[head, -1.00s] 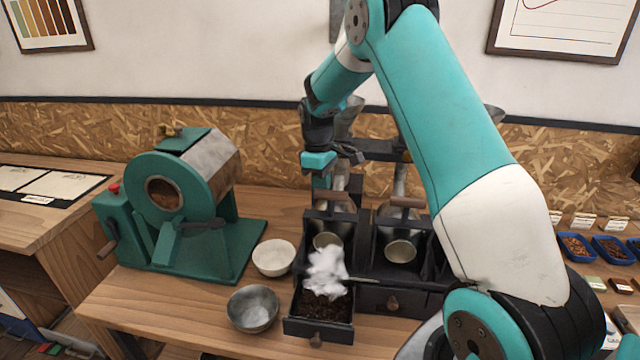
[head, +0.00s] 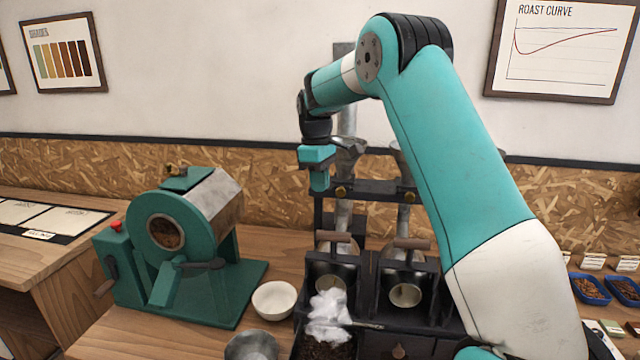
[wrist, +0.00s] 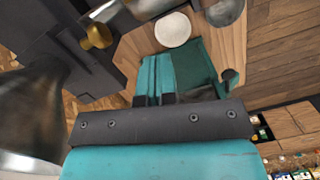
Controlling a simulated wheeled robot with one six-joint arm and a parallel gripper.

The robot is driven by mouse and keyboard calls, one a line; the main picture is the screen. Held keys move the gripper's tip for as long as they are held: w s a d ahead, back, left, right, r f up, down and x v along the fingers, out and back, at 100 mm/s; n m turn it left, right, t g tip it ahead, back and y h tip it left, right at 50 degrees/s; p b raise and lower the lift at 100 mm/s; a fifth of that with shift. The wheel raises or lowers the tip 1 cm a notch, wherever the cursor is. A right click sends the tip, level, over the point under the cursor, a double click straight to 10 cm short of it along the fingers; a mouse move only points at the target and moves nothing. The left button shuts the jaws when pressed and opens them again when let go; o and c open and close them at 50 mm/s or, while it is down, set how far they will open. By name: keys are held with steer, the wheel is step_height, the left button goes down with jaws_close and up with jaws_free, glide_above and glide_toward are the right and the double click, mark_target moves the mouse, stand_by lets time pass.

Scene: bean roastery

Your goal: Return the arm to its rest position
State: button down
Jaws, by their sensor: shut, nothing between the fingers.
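My teal and black arm rises on the right of the head view and bends over to the left at its top. My gripper (head: 319,184) hangs from the arm's end, pointing down, in front of the OSB wall panel and just left of the metal hoppers. It is shut and empty. In the wrist view, the gripper (wrist: 168,98) shows its dark body and teal housing across the lower part, with nothing held.
The green drum roaster (head: 180,236) stands left of my gripper. The black dispenser stand (head: 367,290) is below and right. A white bowl (head: 274,300), a metal bowl (head: 252,346) and a white fluffy heap (head: 328,312) are in front. Open air surrounds the gripper's left.

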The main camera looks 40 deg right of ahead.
steer(key=s+a+r+n+t+y+b, duration=0.1)
steer(key=s+a+b, duration=0.1)
steer(key=s+a, duration=0.6)
steer(key=s+a+y+b, duration=0.15)
steer(key=s+a, duration=0.35)
steer(key=a, duration=0.6)
steer(key=s+a+f+y+b, duration=0.1)
steer(key=s+a, duration=0.4)
steer(key=s, duration=0.5)
steer(key=s+a+f+y+b, duration=0.1)
steer(key=s+a+f+b, duration=0.1)
steer(key=s, duration=0.8)
steer(key=a+f, duration=0.1)
steer(key=a, duration=0.1)
steer(key=shift+s+a+f, duration=0.15)
steer(key=shift+a+f, duration=0.2)
